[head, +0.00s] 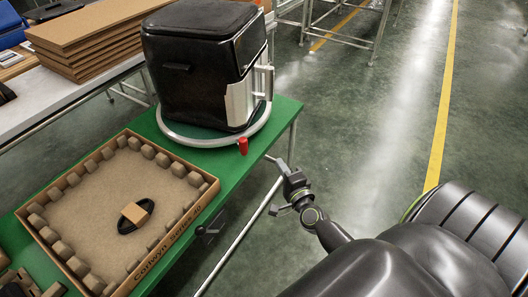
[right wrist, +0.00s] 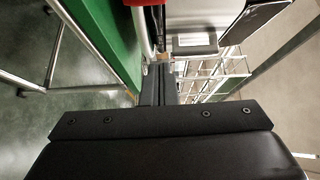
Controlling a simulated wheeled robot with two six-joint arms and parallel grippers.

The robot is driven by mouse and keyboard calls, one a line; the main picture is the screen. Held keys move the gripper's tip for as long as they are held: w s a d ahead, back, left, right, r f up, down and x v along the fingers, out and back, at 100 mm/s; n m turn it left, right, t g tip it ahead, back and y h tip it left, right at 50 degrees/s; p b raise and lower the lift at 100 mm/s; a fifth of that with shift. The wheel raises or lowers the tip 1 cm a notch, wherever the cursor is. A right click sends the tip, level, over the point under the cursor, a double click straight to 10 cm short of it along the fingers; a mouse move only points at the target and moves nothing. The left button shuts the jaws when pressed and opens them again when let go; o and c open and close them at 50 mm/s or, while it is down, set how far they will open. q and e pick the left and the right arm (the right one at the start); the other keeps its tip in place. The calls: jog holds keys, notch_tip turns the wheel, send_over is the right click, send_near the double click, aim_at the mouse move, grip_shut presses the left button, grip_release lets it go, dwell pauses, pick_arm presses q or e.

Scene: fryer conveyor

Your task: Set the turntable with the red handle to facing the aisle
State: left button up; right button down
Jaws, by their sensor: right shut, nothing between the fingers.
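The turntable (head: 178,139) is a pale round ring on the green table, with a red handle (head: 243,146) at its front right edge. A black air fryer (head: 190,65) stands on it, its pale front panel and handle turned to the right, towards the floor. My right gripper (head: 270,159) is shut and empty, just off the table's right edge, to the right of and a little below the red handle, apart from it. In the right wrist view the shut fingers (right wrist: 157,88) point ahead, and the red handle (right wrist: 147,2) is cut off at the top. My left gripper is not identifiable.
A cardboard tray (head: 206,199) with an insert and a small dark item lies on the green table (head: 285,112), left of the turntable. Stacked brown boards (head: 95,35) are at the back left. The aisle floor (head: 385,130) on the right is clear, with a yellow line (head: 443,100).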

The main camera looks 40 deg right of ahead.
pick_arm(q)
jog(key=shift+f, duration=0.1)
pick_arm(e)
jog(key=w+a, duration=0.1)
jog(key=w, duration=1)
jog(key=shift+w+a, duration=0.35)
pick_arm(q)
jog(key=shift+s+d+r+p, duration=0.2)
jog(key=shift+s+r+p, duration=0.3)
jog(key=shift+p, duration=0.55)
pick_arm(e)
jog(key=w+a+m+h, duration=0.1)
jog(key=a, duration=0.8)
jog(key=shift+w, duration=0.35)
pick_arm(q)
jog(key=shift+w+r, duration=0.1)
jog(key=shift+w, duration=0.05)
pick_arm(e)
jog(key=shift+r, duration=0.1)
